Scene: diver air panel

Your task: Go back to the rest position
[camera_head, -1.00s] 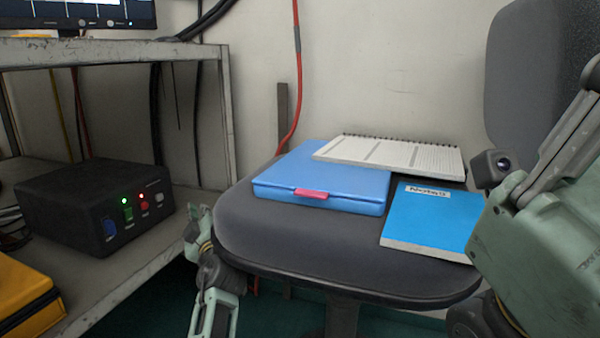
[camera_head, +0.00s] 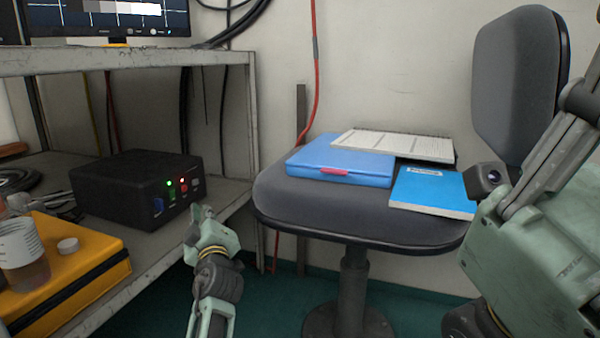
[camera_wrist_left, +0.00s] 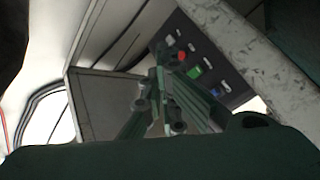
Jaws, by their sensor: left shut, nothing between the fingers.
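My left gripper (camera_head: 203,213) is shut and empty in the head view, in front of the shelf edge and close to the black box (camera_head: 135,187) with lit green and red buttons. In the left wrist view its fingers (camera_wrist_left: 163,85) are together, with the box's button panel (camera_wrist_left: 205,62) beyond them. My right arm shows large at the right of the head view; its fingers are out of view.
A grey chair (camera_head: 300,205) holds a blue case (camera_head: 345,160), a notepad (camera_head: 395,145) and a blue booklet (camera_head: 432,188). The metal shelf (camera_head: 165,270) carries a yellow case (camera_head: 95,255) and a cup (camera_head: 22,262). Green floor (camera_head: 275,300) is open between shelf and chair.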

